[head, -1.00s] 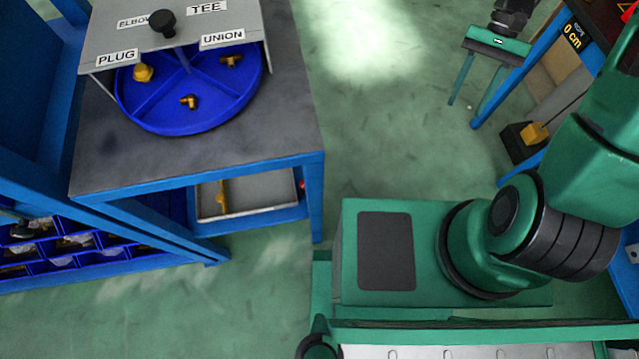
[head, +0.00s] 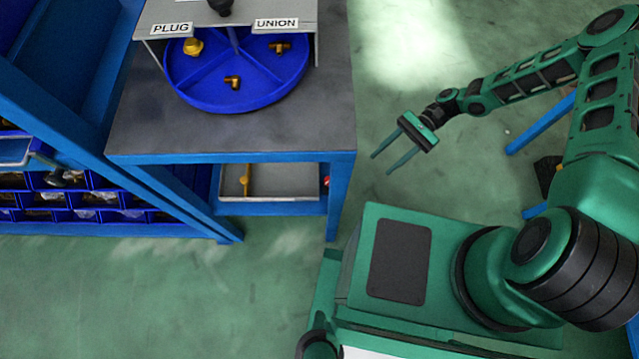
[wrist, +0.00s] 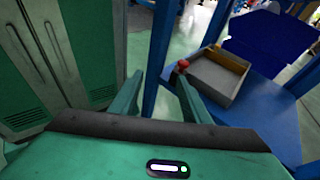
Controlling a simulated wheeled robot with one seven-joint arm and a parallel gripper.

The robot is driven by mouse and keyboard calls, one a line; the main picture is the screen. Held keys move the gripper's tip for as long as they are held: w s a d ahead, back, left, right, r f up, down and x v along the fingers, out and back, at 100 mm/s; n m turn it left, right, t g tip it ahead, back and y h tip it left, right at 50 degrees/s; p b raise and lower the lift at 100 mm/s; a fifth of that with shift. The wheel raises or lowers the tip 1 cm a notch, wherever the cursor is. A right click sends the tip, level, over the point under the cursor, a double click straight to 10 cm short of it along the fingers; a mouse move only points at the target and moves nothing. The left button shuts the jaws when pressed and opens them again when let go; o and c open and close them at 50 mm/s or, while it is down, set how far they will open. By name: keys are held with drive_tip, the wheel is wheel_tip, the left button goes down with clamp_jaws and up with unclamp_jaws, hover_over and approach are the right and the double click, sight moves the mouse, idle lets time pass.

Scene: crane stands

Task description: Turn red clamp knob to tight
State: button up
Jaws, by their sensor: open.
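A small red knob (head: 326,181) shows at the right end of the lower shelf of the blue table, partly hidden by the table leg. It also shows in the wrist view as a red ball (wrist: 183,65) beside the grey tray, close to the right fingertip in the picture. Its setting and any clamp markings are too small to tell. My gripper (head: 381,165) is open and empty, to the right of the table leg, with its fingers pointing down and left. The wrist view shows the fingers spread (wrist: 160,76), with a blue leg between them.
The grey tray (head: 285,196) sits on the lower shelf with a yellow fitting. A blue divided dish (head: 205,97) with brass fittings stands on the tabletop (head: 150,125). The blue leg (head: 338,198) stands close to the knob. Green floor (head: 410,45) is open behind my gripper.

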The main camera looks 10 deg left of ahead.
drive_tip(key=s+a+f+y, duration=0.1)
drive_tip(key=s+a, duration=0.2)
drive_tip(key=a, duration=0.3)
drive_tip(key=s+a+f+m+y, duration=0.1)
drive_tip(key=s+a+f+y, duration=0.1)
drive_tip(key=s+a, duration=0.2)
drive_tip(key=s+a+f+m+y, duration=0.1)
drive_tip(key=s+a, duration=0.3)
drive_tip(key=a, duration=0.4)
drive_tip(key=shift+s+a+f+g, duration=0.1)
drive_tip(key=shift+a+f+g, duration=0.05)
drive_tip(key=shift+f+g, duration=0.3)
drive_tip(key=shift+c, duration=0.3)
drive_tip(key=c, duration=1)
